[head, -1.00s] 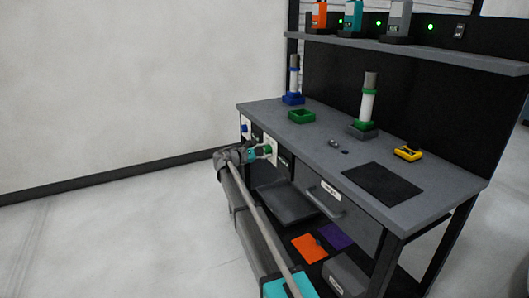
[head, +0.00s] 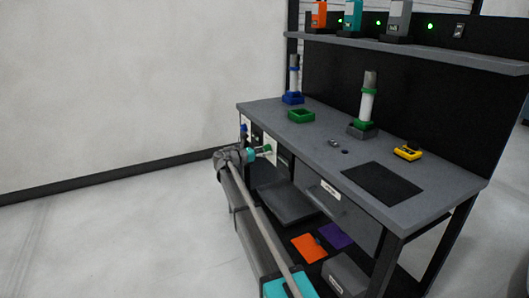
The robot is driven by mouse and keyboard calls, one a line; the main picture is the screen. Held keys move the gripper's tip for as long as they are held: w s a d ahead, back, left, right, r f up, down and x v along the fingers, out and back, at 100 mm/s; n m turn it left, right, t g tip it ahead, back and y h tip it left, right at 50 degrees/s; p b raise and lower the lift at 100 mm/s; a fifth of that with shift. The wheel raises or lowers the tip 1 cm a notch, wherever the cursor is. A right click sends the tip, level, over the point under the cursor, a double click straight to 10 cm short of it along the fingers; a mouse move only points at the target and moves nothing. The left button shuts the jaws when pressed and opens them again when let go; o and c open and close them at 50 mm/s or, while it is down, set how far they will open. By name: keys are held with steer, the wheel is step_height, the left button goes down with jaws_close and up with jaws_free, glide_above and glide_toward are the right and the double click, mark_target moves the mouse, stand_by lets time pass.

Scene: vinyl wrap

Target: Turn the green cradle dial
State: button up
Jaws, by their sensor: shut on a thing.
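The green dial (head: 267,148) is on a white plate (head: 271,156) on the front face of the bench, below the left end of the top. My gripper (head: 264,151) reaches it from the front left and is shut on it. The fingers partly hide the dial, and its exact angle is too small to read. An empty green square cradle (head: 301,116) sits on the bench top above.
A blue dial (head: 244,128) is just left of my gripper. A yellow tool (head: 407,152) and black mat (head: 383,183) lie on the right. A drawer handle (head: 323,199) juts out right of the dial.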

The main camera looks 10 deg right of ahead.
steer(key=shift+d, duration=0.1)
steer(key=o, duration=1.2)
steer(key=shift+v, duration=6)
